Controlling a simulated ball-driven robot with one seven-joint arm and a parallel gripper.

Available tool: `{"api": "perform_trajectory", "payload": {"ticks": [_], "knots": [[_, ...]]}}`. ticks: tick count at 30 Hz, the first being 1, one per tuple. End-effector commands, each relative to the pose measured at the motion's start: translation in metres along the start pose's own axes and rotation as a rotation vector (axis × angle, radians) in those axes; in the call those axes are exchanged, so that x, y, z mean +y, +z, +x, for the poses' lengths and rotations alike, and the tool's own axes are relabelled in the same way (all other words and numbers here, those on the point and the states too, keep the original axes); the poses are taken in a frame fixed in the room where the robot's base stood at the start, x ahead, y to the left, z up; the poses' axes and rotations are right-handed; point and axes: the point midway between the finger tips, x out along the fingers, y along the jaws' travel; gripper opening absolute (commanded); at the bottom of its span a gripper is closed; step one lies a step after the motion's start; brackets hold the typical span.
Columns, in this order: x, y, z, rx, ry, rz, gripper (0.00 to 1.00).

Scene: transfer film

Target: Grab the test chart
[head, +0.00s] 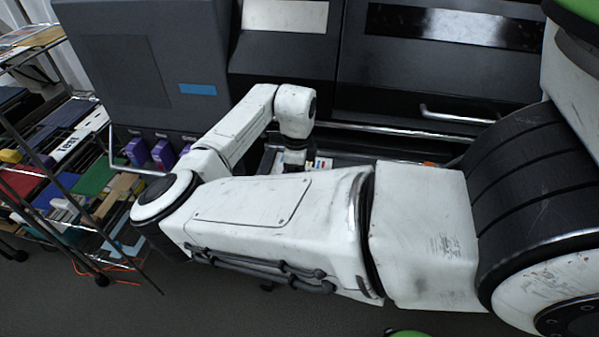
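My arm reaches across the middle of the head view and bends back toward the large dark machine. My gripper (294,158) points down at the machine's front, over a low tray area. Its fingertips are mostly hidden behind my own forearm, so I cannot see whether it is open or shut. A small light piece with coloured patches (322,163), possibly the test chart, shows just right of the gripper. Most of it is hidden by my arm, and I cannot tell whether the gripper touches it.
The dark machine (420,75) fills the back, with a metal handle bar (455,116) at right. Purple cartridges (162,154) sit at its lower left. A wire rack (75,165) at left holds several coloured boxes, one marked "TEST" (68,143). Grey floor (200,305) is clear in front.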

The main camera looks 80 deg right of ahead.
Motion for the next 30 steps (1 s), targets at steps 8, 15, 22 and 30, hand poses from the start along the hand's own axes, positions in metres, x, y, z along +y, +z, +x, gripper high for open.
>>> {"api": "perform_trajectory", "payload": {"ticks": [8,15,22,30], "knots": [[0.0,0.0001,0.0,0.0,0.0,0.0,0.52],[0.0,0.0001,-0.0002,0.0,0.0,-0.001,0.29],[0.0,0.0002,-0.0003,0.0,0.0,-0.001,0.07],[-0.0001,0.0002,-0.0006,0.0,-0.001,-0.001,0.0]]}}
